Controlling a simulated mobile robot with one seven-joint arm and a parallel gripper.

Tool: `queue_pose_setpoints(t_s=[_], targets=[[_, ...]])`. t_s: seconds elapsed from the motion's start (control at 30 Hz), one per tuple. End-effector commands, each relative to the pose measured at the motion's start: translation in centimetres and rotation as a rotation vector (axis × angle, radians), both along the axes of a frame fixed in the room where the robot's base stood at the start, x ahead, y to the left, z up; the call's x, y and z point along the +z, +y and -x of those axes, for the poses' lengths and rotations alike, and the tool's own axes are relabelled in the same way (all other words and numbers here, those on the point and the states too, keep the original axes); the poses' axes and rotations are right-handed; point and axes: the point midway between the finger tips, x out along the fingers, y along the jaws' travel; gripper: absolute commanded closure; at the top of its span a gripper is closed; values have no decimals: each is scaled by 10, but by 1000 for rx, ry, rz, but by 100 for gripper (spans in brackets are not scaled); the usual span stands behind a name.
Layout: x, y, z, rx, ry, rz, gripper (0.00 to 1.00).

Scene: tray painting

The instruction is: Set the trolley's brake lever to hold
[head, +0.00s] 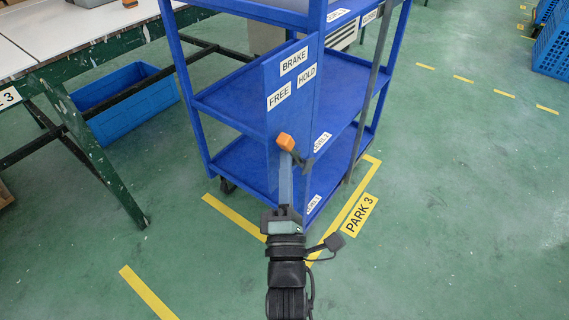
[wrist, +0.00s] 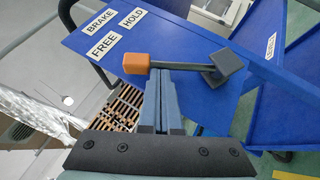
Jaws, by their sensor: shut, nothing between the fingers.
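The trolley (head: 270,110) is blue, with a side panel marked BRAKE, FREE (head: 279,97) and HOLD (head: 307,76). The brake lever (head: 286,142) has an orange knob and a short grey arm. In the wrist view its knob (wrist: 136,64) is at left and its dark square pivot at right. The lever leans toward the FREE side, away from HOLD. My gripper (head: 286,160) is shut and empty, in front of the panel. In the wrist view its fingertips (wrist: 163,75) are at the lever arm, just right of the knob; I cannot tell whether they touch it.
The trolley stands by yellow floor lines and a PARK 3 label (head: 361,214). A green-framed table (head: 75,72) with a blue crate (head: 128,112) beneath is at left. Blue crates (head: 556,45) stand at far right. The green floor at right is clear.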

Motion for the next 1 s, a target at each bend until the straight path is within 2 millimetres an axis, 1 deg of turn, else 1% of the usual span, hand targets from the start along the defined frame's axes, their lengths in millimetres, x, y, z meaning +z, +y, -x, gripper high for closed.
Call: queue_pose_setpoints(t_s=[0.27, 0.47, 0.7, 1.0], targets=[[5, -1, -2, 0, 28, -20, 100], [13, -4, -5, -1, 77, -56, 100], [28, -9, -12, 0, 187, -135, 100], [37, -15, -22, 1, 342, -246, 100]])
